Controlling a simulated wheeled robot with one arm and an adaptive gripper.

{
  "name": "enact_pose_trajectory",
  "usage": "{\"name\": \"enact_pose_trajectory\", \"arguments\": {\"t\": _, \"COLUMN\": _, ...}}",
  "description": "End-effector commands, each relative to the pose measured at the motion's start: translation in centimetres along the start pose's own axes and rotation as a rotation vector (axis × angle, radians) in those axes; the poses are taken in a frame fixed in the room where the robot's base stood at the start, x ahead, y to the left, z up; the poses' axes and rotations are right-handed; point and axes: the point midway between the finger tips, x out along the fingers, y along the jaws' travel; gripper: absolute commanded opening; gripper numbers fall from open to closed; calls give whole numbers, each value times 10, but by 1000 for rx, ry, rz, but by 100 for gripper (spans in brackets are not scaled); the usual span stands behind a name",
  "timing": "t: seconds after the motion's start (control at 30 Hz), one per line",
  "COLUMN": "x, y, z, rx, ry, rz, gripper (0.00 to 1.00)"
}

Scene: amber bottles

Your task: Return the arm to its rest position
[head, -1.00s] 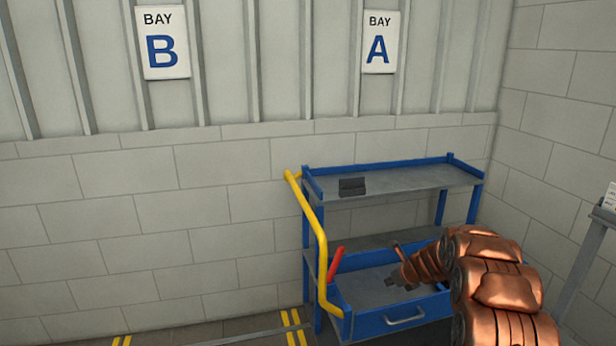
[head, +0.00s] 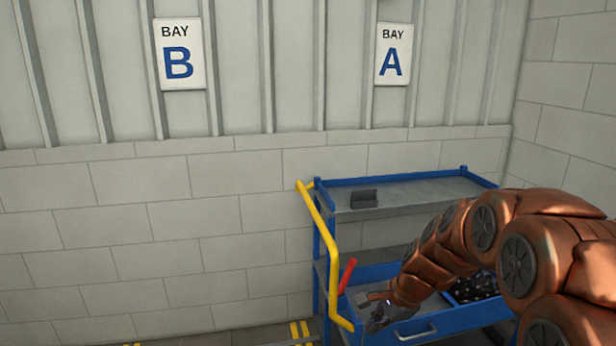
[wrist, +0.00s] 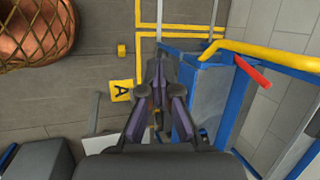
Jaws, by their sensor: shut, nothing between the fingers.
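My copper-coloured arm reaches in from the right edge of the head view. My gripper (head: 376,318) is at the lower front left corner of the blue cart (head: 411,190), near its open drawer. In the wrist view my gripper (wrist: 158,65) points down toward the floor beside the cart (wrist: 205,90). The fingers are together with nothing between them.
The cart has a yellow handle (head: 322,240) and a red handle (head: 347,275) close to my gripper. A small dark object (head: 364,198) lies on the top shelf. Dark items (head: 473,288) sit in the drawer. Bay signs B (head: 179,54) and A (head: 393,55) hang on the wall.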

Motion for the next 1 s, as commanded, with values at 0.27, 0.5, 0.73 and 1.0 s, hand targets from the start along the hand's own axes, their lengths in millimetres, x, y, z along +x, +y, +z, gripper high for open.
{"name": "enact_pose_trajectory", "arguments": {"t": 0.27, "x": -36, "y": 77, "z": 47, "rx": -349, "ry": -9, "rz": 134, "gripper": 0}}
{"name": "enact_pose_trajectory", "arguments": {"t": 0.5, "x": -62, "y": 150, "z": 75, "rx": -637, "ry": -30, "rz": 258, "gripper": 0}}
{"name": "enact_pose_trajectory", "arguments": {"t": 0.73, "x": -86, "y": 222, "z": 90, "rx": -897, "ry": -64, "rz": 385, "gripper": 0}}
{"name": "enact_pose_trajectory", "arguments": {"t": 1.0, "x": -106, "y": 289, "z": 95, "rx": -1120, "ry": -108, "rz": 505, "gripper": 0}}
